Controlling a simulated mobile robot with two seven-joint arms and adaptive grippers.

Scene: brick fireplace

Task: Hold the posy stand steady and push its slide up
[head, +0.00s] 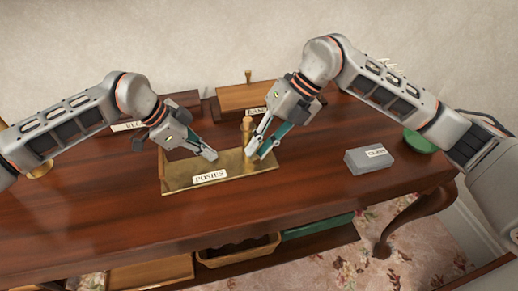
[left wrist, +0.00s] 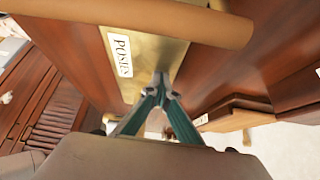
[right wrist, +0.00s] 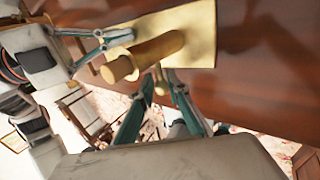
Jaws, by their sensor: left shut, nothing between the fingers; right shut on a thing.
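The brass posy stand has a flat base plate (head: 180,183) with a label reading POSIES, lying on the wooden table. A brass post (head: 247,125) rises from it; the post shows in the right wrist view (right wrist: 150,55). My left gripper (head: 213,155) is shut and empty, its tips low at the plate; whether they touch it is unclear. In the left wrist view its tips (left wrist: 160,78) show against the plate. My right gripper (head: 252,155) is shut on a small brass piece beside the post, apparently the slide (right wrist: 161,84). The fingers partly hide that piece.
A grey labelled box (head: 362,163) and a green dish (head: 418,142) stand to the right. Wooden labelled boxes (head: 245,96) stand behind the stand, near the wall. A basket (head: 238,252) is on the shelf below. The table front is clear.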

